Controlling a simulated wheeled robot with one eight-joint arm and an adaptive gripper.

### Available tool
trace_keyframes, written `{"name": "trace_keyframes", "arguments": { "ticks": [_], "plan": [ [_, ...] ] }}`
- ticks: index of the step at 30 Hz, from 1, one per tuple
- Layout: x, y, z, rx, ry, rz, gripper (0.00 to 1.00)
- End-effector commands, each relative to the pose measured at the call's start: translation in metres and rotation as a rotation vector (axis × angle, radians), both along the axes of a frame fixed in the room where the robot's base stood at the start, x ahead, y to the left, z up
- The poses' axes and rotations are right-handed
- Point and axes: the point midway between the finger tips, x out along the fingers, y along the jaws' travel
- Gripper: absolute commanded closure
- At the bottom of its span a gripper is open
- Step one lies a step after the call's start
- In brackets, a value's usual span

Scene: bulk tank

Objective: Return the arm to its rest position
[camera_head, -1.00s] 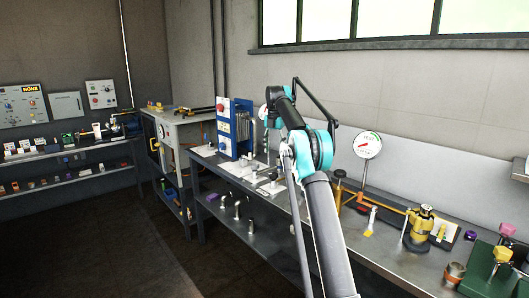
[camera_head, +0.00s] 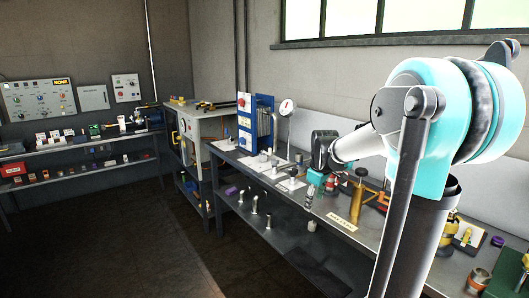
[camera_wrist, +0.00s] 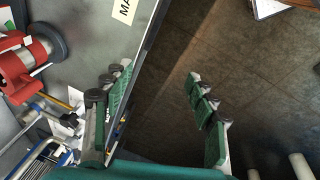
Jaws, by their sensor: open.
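My gripper (camera_wrist: 157,78) is open and empty in the wrist view, its two green-padded fingers spread wide apart. Bare floor and the bench edge show between and beyond the fingertips. In the head view my arm fills the right side, with a large teal joint near the camera and a pale link reaching left to a dark wrist part above the bench. The gripper's fingers cannot be made out clearly in the head view.
The long bench (camera_head: 345,240) holds a blue-framed unit (camera_head: 255,122), a round gauge (camera_head: 287,107) and a yellow-brown cylinder (camera_head: 357,200). A red part (camera_wrist: 22,68) lies left of my gripper in the wrist view. The dark floor (camera_head: 150,240) left of the bench is clear.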

Motion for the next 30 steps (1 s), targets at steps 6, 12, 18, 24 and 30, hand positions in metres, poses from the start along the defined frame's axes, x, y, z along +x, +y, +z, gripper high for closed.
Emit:
{"name": "trace_keyframes", "arguments": {
  "ticks": [6, 12, 18, 24, 30],
  "plan": [
    [-0.112, -0.006, -0.060, 0.105, -0.052, -0.375, 0.43],
    [-0.196, -0.009, -0.110, 0.201, -0.091, -0.665, 0.43],
    [-0.235, -0.010, -0.134, 0.252, -0.107, -0.801, 0.43],
    [-0.238, -0.010, -0.136, 0.257, -0.109, -0.819, 0.43],
    [-0.237, -0.010, -0.136, 0.257, -0.108, -0.817, 0.43]
  ]
}}
